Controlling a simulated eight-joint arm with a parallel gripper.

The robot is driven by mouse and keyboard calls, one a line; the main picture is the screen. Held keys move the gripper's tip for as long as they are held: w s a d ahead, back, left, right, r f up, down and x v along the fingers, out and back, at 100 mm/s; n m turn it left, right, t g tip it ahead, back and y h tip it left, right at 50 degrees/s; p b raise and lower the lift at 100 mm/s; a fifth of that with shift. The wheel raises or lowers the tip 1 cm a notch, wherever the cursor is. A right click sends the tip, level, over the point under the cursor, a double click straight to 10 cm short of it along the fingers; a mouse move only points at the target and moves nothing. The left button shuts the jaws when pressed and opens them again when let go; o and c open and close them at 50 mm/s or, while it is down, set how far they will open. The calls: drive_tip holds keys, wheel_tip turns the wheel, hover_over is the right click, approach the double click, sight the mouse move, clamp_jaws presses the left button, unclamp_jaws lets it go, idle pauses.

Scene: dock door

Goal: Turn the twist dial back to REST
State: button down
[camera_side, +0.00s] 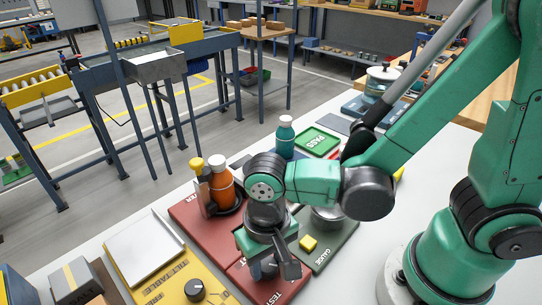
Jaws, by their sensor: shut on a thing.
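My gripper (268,267) points down over the front part of the red board (185,209), whose partly covered lettering seems to begin with TEST. Its jaws are shut on a dark part low between them. The gripper hides most of this part, so I cannot tell for certain whether it is the twist dial. A round black knob (195,289) with a pale mark on top sits on the yellow board (166,281), to the left of my gripper and apart from it. I cannot read a REST mark.
An orange bottle (221,188) and a yellow-topped bottle (198,170) stand on the red board behind my gripper. A dark green GAUGE board (335,243) with a yellow block (308,243) lies close on the right. A teal bottle (285,139) stands farther back.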

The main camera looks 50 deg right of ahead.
sight(268, 264)
drive_tip(key=shift+n, duration=1.2)
drive_tip(key=shift+c, duration=2.1)
unclamp_jaws()
drive_tip(key=shift+r, duration=0.15)
drive_tip(key=shift+r, duration=2.7)
